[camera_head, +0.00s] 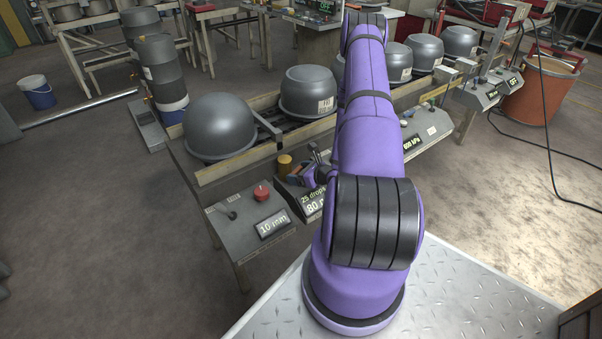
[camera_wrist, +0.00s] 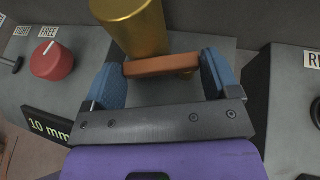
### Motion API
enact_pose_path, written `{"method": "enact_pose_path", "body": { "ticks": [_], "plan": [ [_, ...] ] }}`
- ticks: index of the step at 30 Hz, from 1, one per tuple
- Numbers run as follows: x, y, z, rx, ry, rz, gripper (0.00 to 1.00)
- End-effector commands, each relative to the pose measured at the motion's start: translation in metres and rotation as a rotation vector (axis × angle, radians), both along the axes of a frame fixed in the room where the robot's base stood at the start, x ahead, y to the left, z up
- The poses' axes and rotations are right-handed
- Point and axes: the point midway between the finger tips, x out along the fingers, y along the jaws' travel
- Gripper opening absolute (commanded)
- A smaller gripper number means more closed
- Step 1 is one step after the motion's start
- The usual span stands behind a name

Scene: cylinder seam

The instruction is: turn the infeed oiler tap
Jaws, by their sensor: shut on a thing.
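The oiler tap (camera_wrist: 162,65) is an orange-brown bar lying crosswise in the wrist view, just in front of a brass cylinder (camera_wrist: 133,22). My gripper (camera_wrist: 163,73) is shut on this bar, with one blue finger pad at each end of it. In the head view the brass cylinder (camera_head: 284,164) stands on a small grey box beside my gripper (camera_head: 306,178). The tap itself is hard to make out there. The box's display (camera_head: 313,203) reads "25 drops" with "80" below, partly hidden by my arm.
Left of the oiler, a grey box (camera_head: 232,236) carries a red knob (camera_head: 262,192), a small lever and a "10 mm" display (camera_head: 273,224). Dark pots (camera_head: 308,90) stand on the railed bench behind. Another box (camera_wrist: 298,115) lies close on the right in the wrist view.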

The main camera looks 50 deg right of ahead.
Motion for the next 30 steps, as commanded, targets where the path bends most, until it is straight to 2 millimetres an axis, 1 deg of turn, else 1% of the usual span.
{"method": "enact_pose_path", "body": {
  "ticks": [4,13,14,15,16,24,26,30],
  "plan": [
    [0.001,0.001,0.0,0.001,0.0,-0.035,0.58],
    [0.001,0.0,0.0,0.0,0.0,-0.037,0.58],
    [0.001,0.0,0.0,0.0,0.0,-0.037,0.89],
    [0.001,0.0,0.0,-0.001,0.0,-0.036,0.98],
    [0.001,0.0,0.0,-0.001,0.0,-0.036,1.0],
    [-0.002,0.0,0.001,0.0,0.001,-0.037,1.0],
    [-0.006,0.0,0.002,0.0,0.002,-0.037,1.0],
    [-0.024,0.0,0.01,-0.001,0.002,-0.038,1.0]
  ]
}}
